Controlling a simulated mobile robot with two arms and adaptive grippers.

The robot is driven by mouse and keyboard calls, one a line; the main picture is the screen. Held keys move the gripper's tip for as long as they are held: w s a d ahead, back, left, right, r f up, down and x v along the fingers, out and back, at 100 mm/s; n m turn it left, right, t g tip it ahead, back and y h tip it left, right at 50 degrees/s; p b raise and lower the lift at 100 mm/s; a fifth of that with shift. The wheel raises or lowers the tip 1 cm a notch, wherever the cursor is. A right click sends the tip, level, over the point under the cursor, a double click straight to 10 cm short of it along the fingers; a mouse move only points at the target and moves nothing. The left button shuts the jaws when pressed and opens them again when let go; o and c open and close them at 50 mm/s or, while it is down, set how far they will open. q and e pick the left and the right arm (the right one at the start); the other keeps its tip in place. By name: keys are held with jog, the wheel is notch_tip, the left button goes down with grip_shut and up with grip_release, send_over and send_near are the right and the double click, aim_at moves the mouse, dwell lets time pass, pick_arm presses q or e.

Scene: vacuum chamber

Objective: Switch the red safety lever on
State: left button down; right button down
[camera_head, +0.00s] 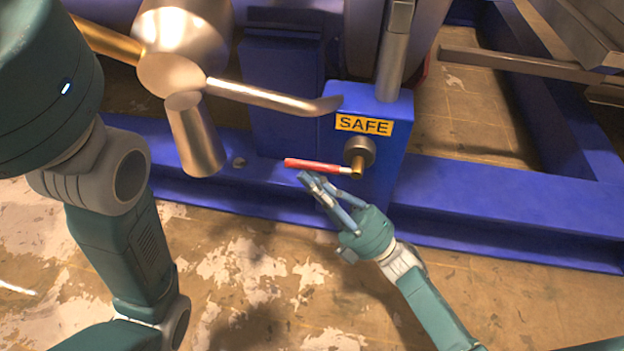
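The red safety lever (316,166) sticks out to the left, nearly level, from a brass and grey pivot (358,158) on the blue box (378,110). A yellow "SAFE" label (364,125) sits just above the pivot. My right gripper (308,178) comes from the lower right, with its fingertips just below the lever's red handle. Whether the fingertips touch the lever cannot be told. The fingers look close together, but the gap between them is unclear. My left arm is on the left side, and its gripper is not in view.
A large metal handle with long spokes (270,96) hangs at the upper left, above and left of the lever. A blue frame beam (500,215) runs along the floor behind my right gripper. The worn brown floor (270,280) in front is open.

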jog(key=v, duration=1.2)
jog(key=shift+s, duration=0.1)
